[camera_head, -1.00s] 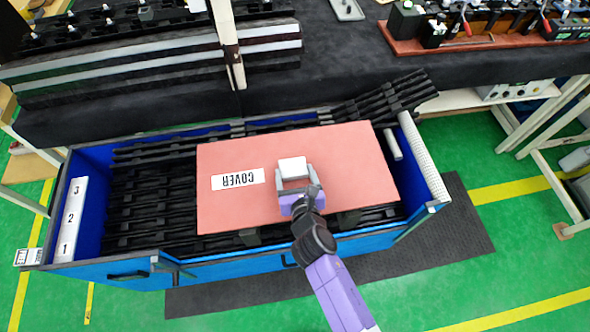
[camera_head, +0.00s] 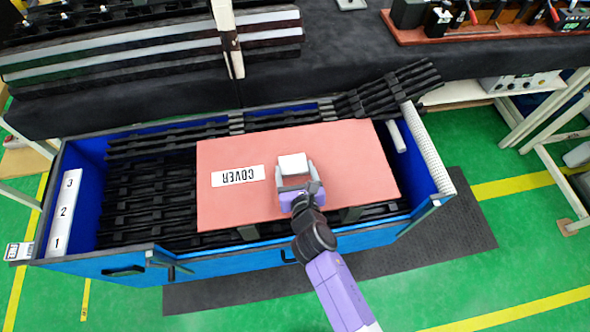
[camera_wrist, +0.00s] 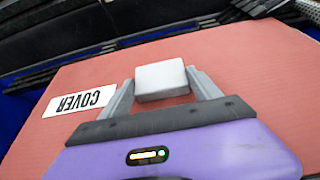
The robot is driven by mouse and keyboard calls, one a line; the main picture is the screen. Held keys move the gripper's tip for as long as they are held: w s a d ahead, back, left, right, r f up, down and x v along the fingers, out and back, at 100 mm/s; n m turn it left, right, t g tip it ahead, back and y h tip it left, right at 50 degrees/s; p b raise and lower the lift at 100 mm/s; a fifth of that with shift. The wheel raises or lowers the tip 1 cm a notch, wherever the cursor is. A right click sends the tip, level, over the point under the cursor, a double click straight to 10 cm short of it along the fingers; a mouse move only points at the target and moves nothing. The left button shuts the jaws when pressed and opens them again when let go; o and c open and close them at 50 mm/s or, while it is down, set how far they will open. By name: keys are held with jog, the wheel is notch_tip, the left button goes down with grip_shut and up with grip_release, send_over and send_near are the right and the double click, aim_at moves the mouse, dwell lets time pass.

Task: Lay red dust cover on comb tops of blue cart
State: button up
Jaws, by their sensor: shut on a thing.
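The red dust cover (camera_head: 240,205) is a flat board with a white COVER label, upside down in the head view. It lies level over the right and middle part of the blue cart (camera_head: 210,262), above the black comb tops (camera_head: 135,200). I cannot tell whether it touches them. My gripper (camera_head: 294,172) is shut on the white block on the cover's top; the block also shows between the fingers in the wrist view (camera_wrist: 161,80). The cover (camera_wrist: 255,75) fills most of the wrist view. Combs on the cart's left side stay uncovered.
Black trim strips (camera_head: 390,90) lean over the cart's back right corner beside a white perforated strip (camera_head: 428,150). A dark-covered bench (camera_head: 130,112) runs behind the cart. A red-brown tray of devices (camera_head: 480,32) sits at back right. Green floor is open at right.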

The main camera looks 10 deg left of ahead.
jog(key=shift+f+b, duration=0.4)
jog(key=shift+f, duration=0.1)
jog(key=o, duration=1.8)
jog(key=shift+s, duration=0.15)
